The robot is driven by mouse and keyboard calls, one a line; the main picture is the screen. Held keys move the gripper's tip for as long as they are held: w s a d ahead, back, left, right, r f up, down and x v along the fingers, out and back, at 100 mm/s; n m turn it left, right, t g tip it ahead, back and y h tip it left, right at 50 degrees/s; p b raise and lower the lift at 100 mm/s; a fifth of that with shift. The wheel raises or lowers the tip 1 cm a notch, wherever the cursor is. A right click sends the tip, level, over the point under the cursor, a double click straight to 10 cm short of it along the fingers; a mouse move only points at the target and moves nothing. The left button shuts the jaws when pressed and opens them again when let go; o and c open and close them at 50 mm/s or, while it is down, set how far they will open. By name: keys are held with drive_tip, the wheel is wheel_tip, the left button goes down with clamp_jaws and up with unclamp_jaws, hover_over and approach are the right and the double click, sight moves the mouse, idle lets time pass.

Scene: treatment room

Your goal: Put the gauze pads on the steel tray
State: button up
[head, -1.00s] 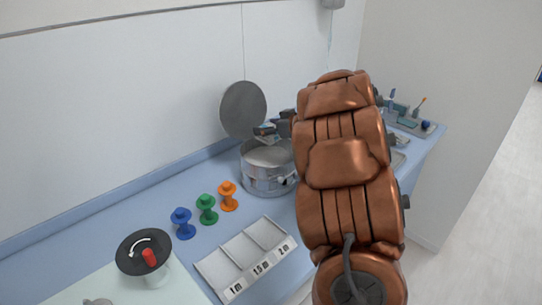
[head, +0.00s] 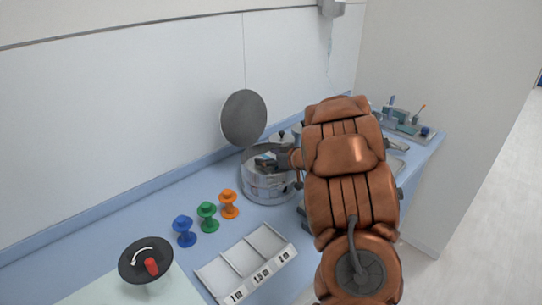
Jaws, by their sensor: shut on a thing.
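My gripper (head: 268,161) is at the open mouth of a round steel drum (head: 268,187), with its fingers partly below the rim. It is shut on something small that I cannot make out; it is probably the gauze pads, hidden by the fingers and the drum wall. The drum's round lid (head: 243,118) stands open behind it. A flat metal tray, which looks like the steel tray (head: 397,166), shows only in part to the right of my arm; the arm hides the rest.
A tool tray (head: 412,132) sits at the far right. Wall runs behind.

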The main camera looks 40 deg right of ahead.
drive_tip(key=shift+f, duration=0.1)
drive_tip(key=o, duration=0.9)
drive_tip(key=shift+f, duration=0.1)
drive_tip(key=shift+o, duration=0.2)
drive_tip(key=shift+f+b, duration=0.15)
drive_tip(key=shift+b, duration=0.5)
drive_tip(key=shift+r+b+v, duration=0.15)
drive_tip(key=shift+b+v, duration=0.25)
drive_tip(key=shift+v, duration=1.6)
drive_tip(key=shift+r+b+v, duration=0.15)
drive_tip(key=shift+b+v, duration=0.2)
drive_tip(key=shift+v, duration=1.65)
drive_tip(key=shift+w, duration=0.2)
